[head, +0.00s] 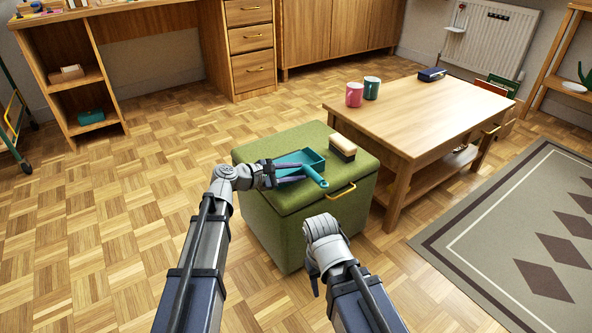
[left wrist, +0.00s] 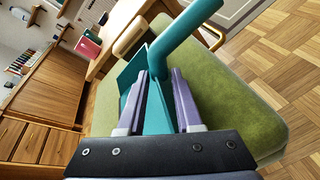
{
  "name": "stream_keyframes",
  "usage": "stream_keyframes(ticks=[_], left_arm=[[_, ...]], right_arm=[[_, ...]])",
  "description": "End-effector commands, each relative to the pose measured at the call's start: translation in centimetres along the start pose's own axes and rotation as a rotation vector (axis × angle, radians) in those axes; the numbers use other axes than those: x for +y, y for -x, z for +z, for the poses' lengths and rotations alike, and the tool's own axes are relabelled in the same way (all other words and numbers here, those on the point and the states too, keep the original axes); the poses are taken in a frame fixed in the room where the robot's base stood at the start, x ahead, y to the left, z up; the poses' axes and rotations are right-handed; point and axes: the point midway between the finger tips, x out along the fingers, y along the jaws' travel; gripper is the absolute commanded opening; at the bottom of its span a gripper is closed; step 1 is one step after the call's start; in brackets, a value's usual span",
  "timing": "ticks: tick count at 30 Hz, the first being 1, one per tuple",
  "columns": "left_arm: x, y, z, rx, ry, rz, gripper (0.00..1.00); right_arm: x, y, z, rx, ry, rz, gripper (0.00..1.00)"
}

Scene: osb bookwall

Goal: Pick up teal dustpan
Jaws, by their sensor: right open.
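The teal dustpan (head: 313,159) lies on the green ottoman, its handle pointing to the front right. In the left wrist view its handle (left wrist: 185,32) rises to the upper right, above the fingertips. My left gripper (head: 290,173) is at the pan's left side. In the left wrist view my left gripper (left wrist: 160,80) has its two fingers apart, with teal pan showing between them. I cannot tell whether the fingers press on it. My right gripper (head: 314,283) is open, low in front of the ottoman, away from the dustpan and partly hidden by its own wrist.
The parquet floor on the left is clear.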

Motion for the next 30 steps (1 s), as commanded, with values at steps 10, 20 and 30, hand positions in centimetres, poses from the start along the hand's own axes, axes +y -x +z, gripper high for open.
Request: stream_keyframes(ticks=[10, 20, 30], left_arm=[[0.00, 0.02, -0.02, 0.000, 0.000, 0.000, 0.00], [0.00, 0.03, -0.01, 0.000, 0.000, 0.000, 0.00], [0.38, 0.21, 0.44, 0.000, 0.000, 0.000, 0.00]], right_arm=[[0.00, 0.00, 0.00, 0.000, 0.000, 0.000, 0.50], [0.00, 0.00, 0.00, 0.000, 0.000, 0.000, 0.50], [0.06, 0.62, 0.03, 0.000, 0.000, 0.000, 0.50]])
